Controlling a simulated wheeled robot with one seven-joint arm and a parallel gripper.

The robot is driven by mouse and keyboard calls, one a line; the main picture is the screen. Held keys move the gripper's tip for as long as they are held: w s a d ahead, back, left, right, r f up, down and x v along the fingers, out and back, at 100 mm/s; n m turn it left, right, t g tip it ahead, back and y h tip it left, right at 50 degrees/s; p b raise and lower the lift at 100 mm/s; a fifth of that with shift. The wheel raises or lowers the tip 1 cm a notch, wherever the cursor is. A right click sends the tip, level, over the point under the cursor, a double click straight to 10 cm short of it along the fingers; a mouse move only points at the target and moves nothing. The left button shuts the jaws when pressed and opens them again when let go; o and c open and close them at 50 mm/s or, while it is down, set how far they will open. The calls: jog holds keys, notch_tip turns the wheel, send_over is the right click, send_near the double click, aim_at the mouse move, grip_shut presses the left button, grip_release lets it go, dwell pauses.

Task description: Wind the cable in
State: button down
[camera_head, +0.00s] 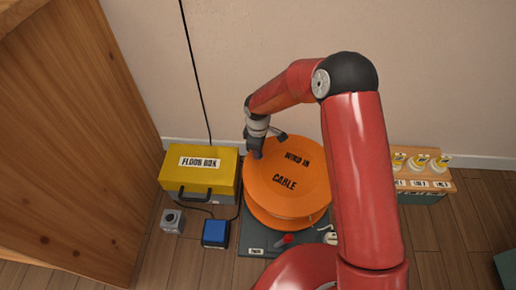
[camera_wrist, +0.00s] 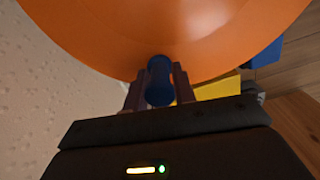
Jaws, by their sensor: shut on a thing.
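The orange cable reel (camera_head: 290,183), lettered "WIND IN" and "CABLE", lies flat on a dark grey base (camera_head: 255,242). My gripper (camera_head: 257,153) is at the reel's far left rim. In the wrist view my gripper (camera_wrist: 159,85) is shut on a blue knob (camera_wrist: 159,80) at the edge of the orange disc (camera_wrist: 180,35). The knob is hidden behind the fingers in the head view. A thin pale cable (camera_head: 322,221) shows at the reel's right edge. My arm hides the reel's right side.
A yellow floor box (camera_head: 202,175) stands left of the reel. A blue box (camera_head: 215,232) and a small grey device (camera_head: 172,220) sit on the floor before it. A red lever (camera_head: 285,240) is on the base's front. A wooden cabinet (camera_head: 70,140) bounds the left. A wooden-topped unit (camera_head: 425,181) stands right.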

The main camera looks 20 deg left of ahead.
jog(key=c, duration=1.3)
grip_release()
notch_tip(320, 180, up, 8)
jog(key=shift+f+p, duration=0.1)
jog(key=shift+p, duration=0.55)
